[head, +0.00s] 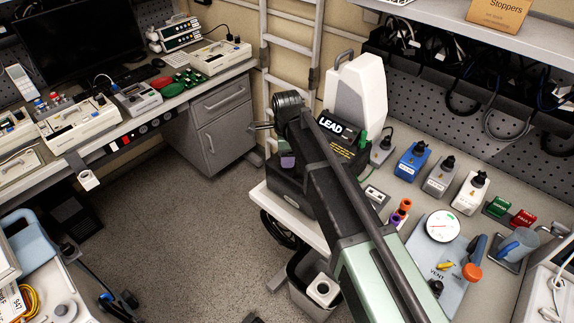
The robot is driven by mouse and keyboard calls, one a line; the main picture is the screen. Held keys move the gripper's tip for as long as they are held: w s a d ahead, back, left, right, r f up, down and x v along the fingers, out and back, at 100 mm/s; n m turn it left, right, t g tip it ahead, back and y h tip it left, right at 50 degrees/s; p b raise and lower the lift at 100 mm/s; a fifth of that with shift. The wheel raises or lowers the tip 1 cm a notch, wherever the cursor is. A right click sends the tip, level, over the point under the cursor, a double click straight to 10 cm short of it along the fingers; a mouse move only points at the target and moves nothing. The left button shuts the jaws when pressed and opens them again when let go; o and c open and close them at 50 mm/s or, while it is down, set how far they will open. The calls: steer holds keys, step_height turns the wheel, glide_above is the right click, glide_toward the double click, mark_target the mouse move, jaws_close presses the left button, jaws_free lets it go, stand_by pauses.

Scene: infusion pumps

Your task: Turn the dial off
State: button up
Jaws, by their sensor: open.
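I cannot tell which dial the task means. A blue box (412,161), a grey box (440,177) and a white box (471,192) stand in a row on the right bench, each with a black knob on top. My arm reaches across the bench's left part.
A black LEAD box (337,130) and a tall white unit (357,90) stand beside my arm, partly hidden by it. Green and red blocks (510,212) sit on the bench. A left bench (200,92) holds several instruments. The floor (180,210) between is largely clear.

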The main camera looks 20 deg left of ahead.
steer(key=shift+c, duration=0.2)
steer(key=c, duration=0.9)
steer(key=shift+o, duration=0.2)
